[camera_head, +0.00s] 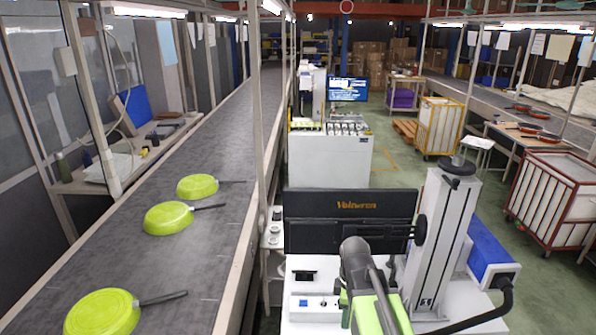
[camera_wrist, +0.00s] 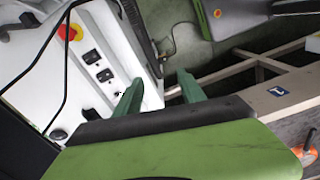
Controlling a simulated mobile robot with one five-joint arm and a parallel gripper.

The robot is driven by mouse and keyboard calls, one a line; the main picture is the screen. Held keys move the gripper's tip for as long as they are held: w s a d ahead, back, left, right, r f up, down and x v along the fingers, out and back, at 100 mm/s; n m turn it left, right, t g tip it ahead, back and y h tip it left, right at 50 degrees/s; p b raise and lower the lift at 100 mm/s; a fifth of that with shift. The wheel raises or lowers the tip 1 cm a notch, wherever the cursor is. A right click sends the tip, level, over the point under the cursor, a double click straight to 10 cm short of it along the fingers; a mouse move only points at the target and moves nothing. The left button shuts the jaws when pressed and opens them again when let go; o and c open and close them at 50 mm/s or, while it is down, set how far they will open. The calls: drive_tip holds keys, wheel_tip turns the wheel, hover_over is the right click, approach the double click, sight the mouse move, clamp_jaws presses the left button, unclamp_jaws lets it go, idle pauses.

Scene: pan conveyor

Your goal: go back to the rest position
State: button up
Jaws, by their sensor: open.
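My gripper (camera_wrist: 160,92) shows in the wrist view with its two green fingers apart and nothing between them. In the head view my green and grey arm is at the bottom centre, in front of the dark monitor; its fingertips are not clear there. Three light green pans lie upside down on the conveyor: a near one (camera_head: 103,313), a middle one (camera_head: 167,218) and a far one (camera_head: 197,186). Their dark handles point right. My arm is to the right of the conveyor, apart from the pans.
The long grey conveyor (camera_head: 120,255) fills the left side, with a post along its right edge. A white cabinet (camera_head: 330,160) stands ahead. Wheeled carts (camera_head: 548,190) and a table with orange pans (camera_head: 538,135) stand right. Green floor (camera_head: 545,285) is open at lower right.

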drive_tip(key=s+d+f+m, duration=0.1)
drive_tip(key=m, duration=0.4)
drive_tip(key=s+f+m+b, duration=0.1)
drive_tip(key=m, duration=0.4)
drive_tip(key=s+d+f+m+b, duration=0.1)
drive_tip(key=m, duration=0.4)
drive_tip(key=shift+s+d, duration=0.2)
drive_tip(key=shift+d, duration=0.1)
drive_tip(key=shift+c, duration=1)
drive_tip(key=shift+d, duration=0.1)
drive_tip(key=shift+c, duration=0.2)
